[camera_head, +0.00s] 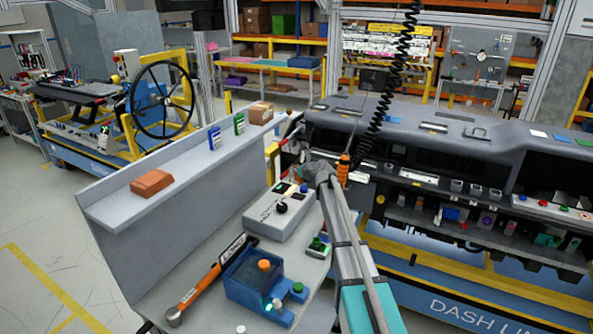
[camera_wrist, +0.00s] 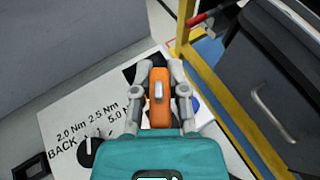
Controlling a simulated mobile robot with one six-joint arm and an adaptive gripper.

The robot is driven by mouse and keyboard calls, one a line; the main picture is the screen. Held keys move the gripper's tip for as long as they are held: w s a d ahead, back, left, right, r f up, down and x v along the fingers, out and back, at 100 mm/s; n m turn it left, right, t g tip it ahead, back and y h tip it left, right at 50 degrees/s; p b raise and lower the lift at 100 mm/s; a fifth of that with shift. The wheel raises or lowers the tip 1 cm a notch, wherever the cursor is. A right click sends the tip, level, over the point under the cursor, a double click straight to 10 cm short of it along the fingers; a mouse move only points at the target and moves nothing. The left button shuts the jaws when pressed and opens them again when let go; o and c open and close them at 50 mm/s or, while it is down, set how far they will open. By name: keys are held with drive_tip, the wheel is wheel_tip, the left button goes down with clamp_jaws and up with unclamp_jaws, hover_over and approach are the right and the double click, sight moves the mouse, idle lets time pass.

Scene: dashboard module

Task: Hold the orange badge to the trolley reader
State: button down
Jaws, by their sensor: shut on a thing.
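My gripper (camera_wrist: 158,88) is shut on the orange badge (camera_wrist: 158,112), an upright orange piece with a pale grey slot or clip on its face. Both grey fingers press its sides. In the wrist view it hangs over the white control box, hiding part of it. In the head view my gripper (camera_head: 312,163) is above the far end of that box, beside the dashboard's left end; the badge is barely distinguishable there. I cannot pick out the trolley reader with certainty in either view.
The control box (camera_head: 271,220) has a dial and a blue button. A hanging orange driver (camera_head: 343,170) on a coiled cord is close right of my gripper. The dashboard (camera_head: 420,135) fills the right. A torque wrench (camera_head: 208,280) and blue fixture (camera_head: 252,285) lie on the bench.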

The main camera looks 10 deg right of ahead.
sight(296, 180)
drive_tip(key=shift+f+b, duration=2.35)
drive_tip(key=shift+f, duration=0.2)
drive_tip(key=shift+r+p, duration=3)
